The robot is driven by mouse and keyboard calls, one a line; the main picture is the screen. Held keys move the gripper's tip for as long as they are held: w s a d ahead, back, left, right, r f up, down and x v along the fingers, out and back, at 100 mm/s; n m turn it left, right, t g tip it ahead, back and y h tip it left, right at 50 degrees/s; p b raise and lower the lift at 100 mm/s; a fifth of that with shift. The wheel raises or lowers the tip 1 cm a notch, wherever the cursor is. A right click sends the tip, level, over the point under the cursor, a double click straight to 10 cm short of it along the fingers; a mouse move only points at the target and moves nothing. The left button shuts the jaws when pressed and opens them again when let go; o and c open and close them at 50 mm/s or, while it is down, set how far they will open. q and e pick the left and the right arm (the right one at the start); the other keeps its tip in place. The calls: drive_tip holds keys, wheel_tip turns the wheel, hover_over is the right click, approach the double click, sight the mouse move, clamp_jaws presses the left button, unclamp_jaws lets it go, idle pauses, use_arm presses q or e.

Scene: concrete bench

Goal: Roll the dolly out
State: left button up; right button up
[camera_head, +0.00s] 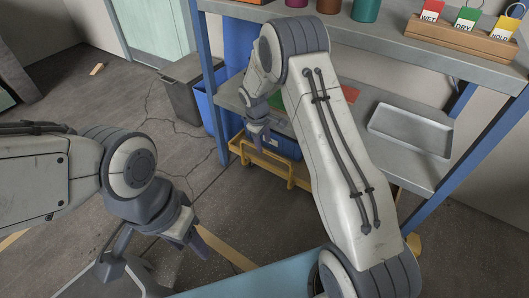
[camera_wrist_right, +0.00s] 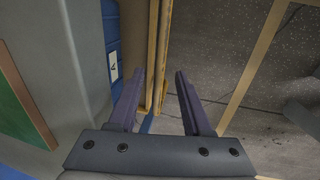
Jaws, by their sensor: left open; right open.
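The yellow dolly (camera_head: 268,160) stands on the floor under the lower shelf of the bench, with its railed front end showing. A blue crate (camera_head: 287,146) is on it; the rest is hidden under the shelf and behind my right arm. My right gripper (camera_head: 258,133) is open just above the dolly's near end. In the right wrist view its open fingers (camera_wrist_right: 158,85) point toward the yellow rail (camera_wrist_right: 153,50), which shows between them; whether they touch it I cannot tell. My left gripper (camera_head: 194,240) is open and empty, pointing down over the floor at lower left.
A grey bin (camera_head: 182,92) and a blue bin (camera_head: 208,100) stand left of the dolly. The blue bench post (camera_head: 207,75) is close by. A metal tray (camera_head: 410,130) lies on the lower shelf. The cracked floor in front of the dolly is mostly clear.

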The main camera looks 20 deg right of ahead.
sight(265, 150)
drive_tip(key=shift+w+d+f+b, duration=0.15)
drive_tip(key=shift+f+b, duration=0.15)
drive_tip(key=shift+f, duration=0.55)
drive_tip(key=shift+w+d+f+b, duration=0.1)
drive_tip(key=shift+f+b, duration=0.2)
drive_tip(key=shift+f, duration=0.5)
clamp_jaws()
